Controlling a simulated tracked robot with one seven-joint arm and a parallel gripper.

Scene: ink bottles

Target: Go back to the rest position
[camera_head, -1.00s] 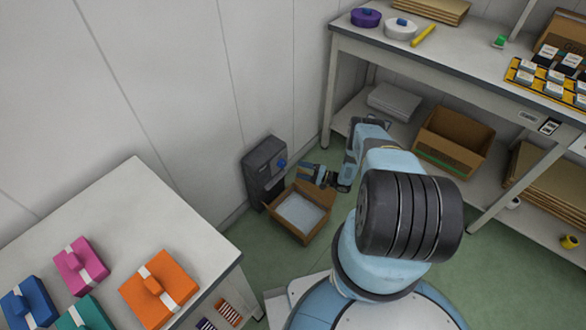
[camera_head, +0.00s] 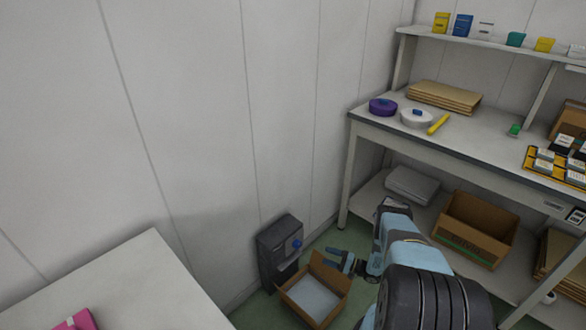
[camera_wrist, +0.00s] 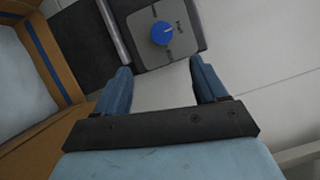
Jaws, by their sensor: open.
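My gripper (camera_head: 346,261) is open and empty in the head view, low beside the open cardboard box and the dark machine. In the wrist view its two blue fingers (camera_wrist: 164,88) stand apart with nothing between them. The dark machine (camera_head: 279,252) with a blue knob stands on the floor against the wall. Its grey panel with the blue knob (camera_wrist: 163,33) shows just beyond the fingers in the wrist view. The open cardboard box (camera_head: 340,279) with a pale inside stands in front of the machine; its edge (camera_wrist: 45,60) is at the left in the wrist view.
A workbench (camera_head: 362,124) with tape rolls, flat cardboard and ink bottles stands at the right. Its lower shelf holds a brown box (camera_head: 476,229) and a grey flat item (camera_head: 411,184). A white table (camera_head: 132,283) is at the lower left. The green floor between them is narrow.

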